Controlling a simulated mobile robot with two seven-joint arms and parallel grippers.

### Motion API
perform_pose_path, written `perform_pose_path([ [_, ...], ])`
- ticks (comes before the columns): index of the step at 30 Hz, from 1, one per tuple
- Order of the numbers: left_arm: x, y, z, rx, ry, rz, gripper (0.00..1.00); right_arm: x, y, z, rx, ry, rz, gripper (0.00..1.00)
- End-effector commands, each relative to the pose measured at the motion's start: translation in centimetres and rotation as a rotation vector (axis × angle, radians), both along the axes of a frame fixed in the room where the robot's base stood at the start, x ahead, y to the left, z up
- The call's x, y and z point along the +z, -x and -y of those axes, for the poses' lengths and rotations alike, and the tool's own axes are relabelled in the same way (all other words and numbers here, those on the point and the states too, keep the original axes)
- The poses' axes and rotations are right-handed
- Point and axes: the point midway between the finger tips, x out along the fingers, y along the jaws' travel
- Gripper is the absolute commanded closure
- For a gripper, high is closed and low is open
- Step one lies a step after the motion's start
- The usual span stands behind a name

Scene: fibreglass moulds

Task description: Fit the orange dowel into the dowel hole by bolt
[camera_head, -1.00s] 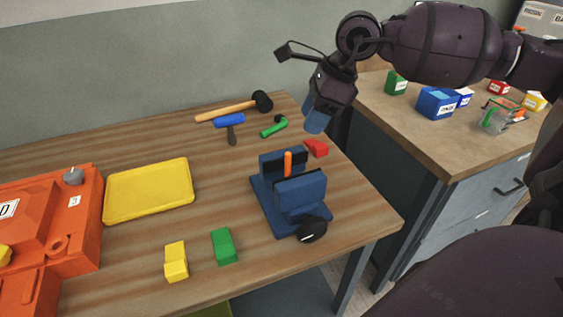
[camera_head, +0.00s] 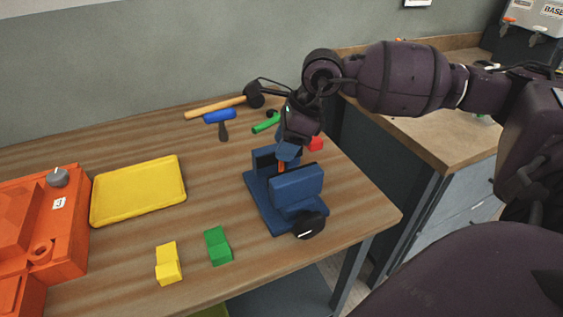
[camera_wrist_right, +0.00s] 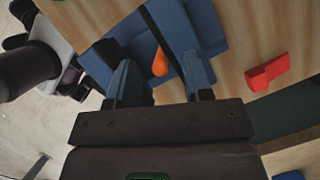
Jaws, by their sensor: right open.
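The orange dowel (camera_head: 282,168) stands upright in the blue vise (camera_head: 298,184), its lower part hidden by the jaws. My right gripper (camera_head: 287,154) is over the vise, pointing down and open. In the right wrist view, the dowel (camera_wrist_right: 160,62) shows between the two blue fingers (camera_wrist_right: 158,68), with gaps on both sides. The orange mould (camera_head: 22,215) lies at the left edge, partly cut off. It has a grey round knob or bolt head (camera_head: 58,177) and a ringed round opening (camera_head: 42,249). I cannot tell if this is the dowel hole.
A yellow tray (camera_head: 140,190) lies between mould and vise. Yellow (camera_head: 168,264) and green (camera_head: 217,246) blocks stand in front. The vise's black knob (camera_head: 309,225) faces the table edge.

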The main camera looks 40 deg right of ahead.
Motion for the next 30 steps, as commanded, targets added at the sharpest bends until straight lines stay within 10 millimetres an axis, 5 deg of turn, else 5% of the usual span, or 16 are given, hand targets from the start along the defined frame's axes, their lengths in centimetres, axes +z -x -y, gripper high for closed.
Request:
perform_pose_path([
  [4, 0.2, 0.0, 0.0, 0.0, 0.0, 0.003, 0.57, 0.1, 0.0, 0.0, 0.0, 0.0, 0.001, 0.55],
  [13, -0.1, 0.1, 0.1, 0.004, 0.003, -0.003, 0.57, 0.0, 0.0, 0.0, 0.0, 0.0, 0.0, 1.0],
  [30, 0.4, -0.1, 0.1, 0.007, 0.005, 0.004, 0.57, 1.7, 0.9, 1.3, -0.003, 0.002, 0.003, 1.0],
])
